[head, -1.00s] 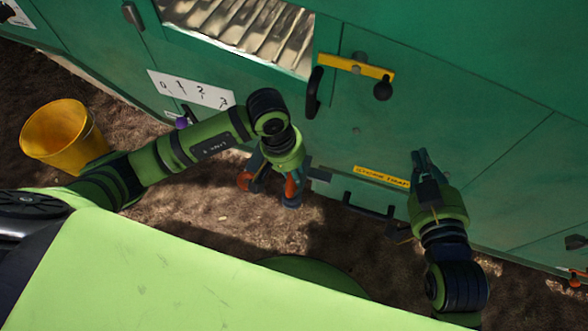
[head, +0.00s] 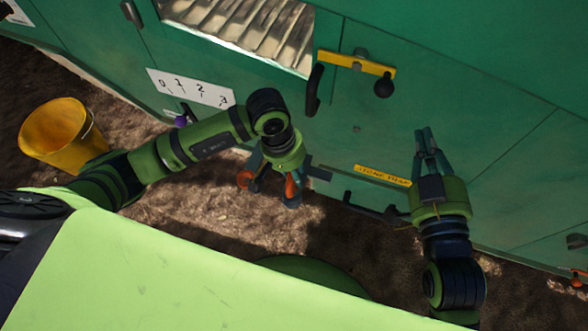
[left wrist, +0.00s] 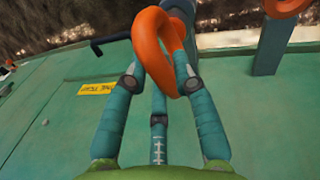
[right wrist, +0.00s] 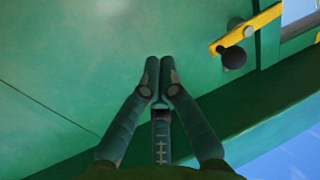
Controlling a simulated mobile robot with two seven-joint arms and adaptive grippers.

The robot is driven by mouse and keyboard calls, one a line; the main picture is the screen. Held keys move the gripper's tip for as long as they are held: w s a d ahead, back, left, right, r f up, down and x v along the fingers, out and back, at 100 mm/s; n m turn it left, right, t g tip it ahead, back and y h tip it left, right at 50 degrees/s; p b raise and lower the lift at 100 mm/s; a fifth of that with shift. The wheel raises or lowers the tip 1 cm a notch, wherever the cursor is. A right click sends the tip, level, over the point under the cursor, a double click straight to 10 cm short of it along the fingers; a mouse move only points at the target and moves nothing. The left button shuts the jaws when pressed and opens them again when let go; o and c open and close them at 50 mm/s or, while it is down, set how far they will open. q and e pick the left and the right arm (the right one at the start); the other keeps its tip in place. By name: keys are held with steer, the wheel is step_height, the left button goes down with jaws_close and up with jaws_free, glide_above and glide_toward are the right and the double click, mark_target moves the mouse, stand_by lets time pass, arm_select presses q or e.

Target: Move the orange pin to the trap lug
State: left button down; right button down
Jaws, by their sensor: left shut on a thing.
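My left gripper (head: 270,188) points down in front of the green machine wall. In the left wrist view its fingers (left wrist: 160,80) are closed on the orange pin (left wrist: 150,50), whose loop stands up between the fingertips. The pin also shows as an orange piece in the head view (head: 291,187); its shank is hidden. A dark green bracket (head: 319,173) sticks out just right of this gripper; I cannot tell if it is the trap lug. My right gripper (head: 429,145), in front of the wall right of the yellow stone trap label (head: 382,175), has its fingertips together and empty (right wrist: 161,68).
A dark handle (head: 366,206) lies below the label. A yellow bar with a black knob (head: 383,88) is higher up. A yellow bucket (head: 58,140) stands left.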

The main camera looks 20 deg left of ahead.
arm_select(q)
steer(key=shift+f+b, duration=0.35)
steer(key=shift+f, duration=0.25)
steer(key=shift+f+b, duration=0.2)
steer(key=shift+b, duration=0.25)
arm_select(e)
steer(key=s+a+r+t+y, duration=0.1)
steer(key=r+t, duration=0.1)
steer(key=r, duration=0.2)
steer(key=s+a+r+n+t+y, duration=0.1)
steer(key=s+r+t+y, duration=0.1)
steer(key=r, duration=0.3)
steer(key=shift+r+t+y, duration=0.25)
steer(key=shift+t+y, duration=0.05)
steer(key=shift+t, duration=0.2)
steer(key=shift+s+a, duration=0.1)
stand_by(0.4)
arm_select(q)
steer(key=c, duration=0.9)
jaws_free()
steer(key=shift+c, duration=0.2)
arm_select(e)
steer(key=shift+f, duration=0.2)
